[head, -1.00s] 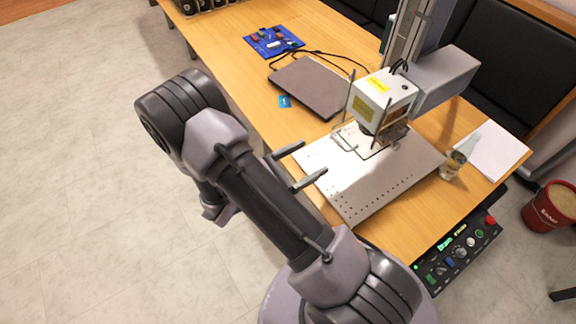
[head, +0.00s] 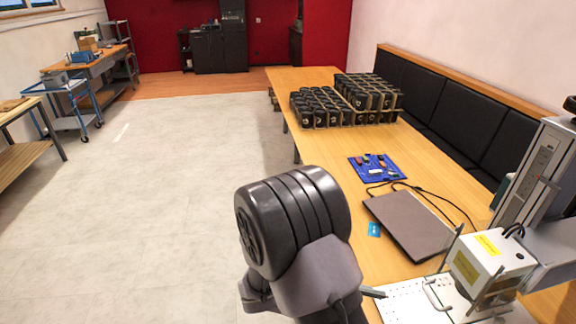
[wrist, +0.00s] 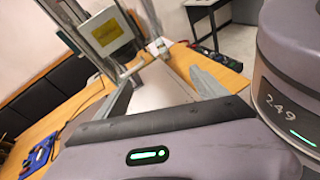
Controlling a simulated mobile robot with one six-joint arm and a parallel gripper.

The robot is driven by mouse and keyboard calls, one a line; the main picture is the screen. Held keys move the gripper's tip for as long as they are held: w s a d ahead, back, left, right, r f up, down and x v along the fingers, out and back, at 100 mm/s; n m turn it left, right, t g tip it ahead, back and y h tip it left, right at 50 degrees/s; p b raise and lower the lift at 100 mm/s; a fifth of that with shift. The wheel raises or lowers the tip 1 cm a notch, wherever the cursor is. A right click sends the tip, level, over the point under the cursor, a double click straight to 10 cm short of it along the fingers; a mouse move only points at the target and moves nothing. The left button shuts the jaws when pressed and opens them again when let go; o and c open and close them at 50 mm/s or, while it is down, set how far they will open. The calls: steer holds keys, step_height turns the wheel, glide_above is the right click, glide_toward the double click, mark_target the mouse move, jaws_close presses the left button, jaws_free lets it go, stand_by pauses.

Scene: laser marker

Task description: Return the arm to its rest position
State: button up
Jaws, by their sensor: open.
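My arm is folded in the lower middle of the head view, its dark rounded elbow beside the long table's left edge. My gripper (wrist: 168,72) shows in the wrist view with its two fingers spread apart and nothing between them. In the head view only a fingertip shows, beside the marker's plate; the rest is hidden or below the frame. The laser marker (head: 490,262), with a white head and yellow label, stands at the lower right over its perforated plate (head: 400,302). The marker head also shows in the wrist view (wrist: 108,38).
A blue cart (head: 68,105) stands far left. The floor to the left is clear.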

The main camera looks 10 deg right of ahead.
steer(key=s+a+r+m+g+y+b, duration=0.1)
steer(key=s+r+m+y+b, duration=0.15)
steer(key=s+m+y, duration=0.45)
steer(key=a+r+m+t+y+b, duration=0.4)
steer(key=a+r+m+t+y, duration=0.3)
steer(key=a+m+t+y, duration=0.2)
steer(key=shift+s+a+m+t+y, duration=0.35)
steer(key=shift+a+m+y, duration=0.1)
steer(key=shift+m, duration=0.35)
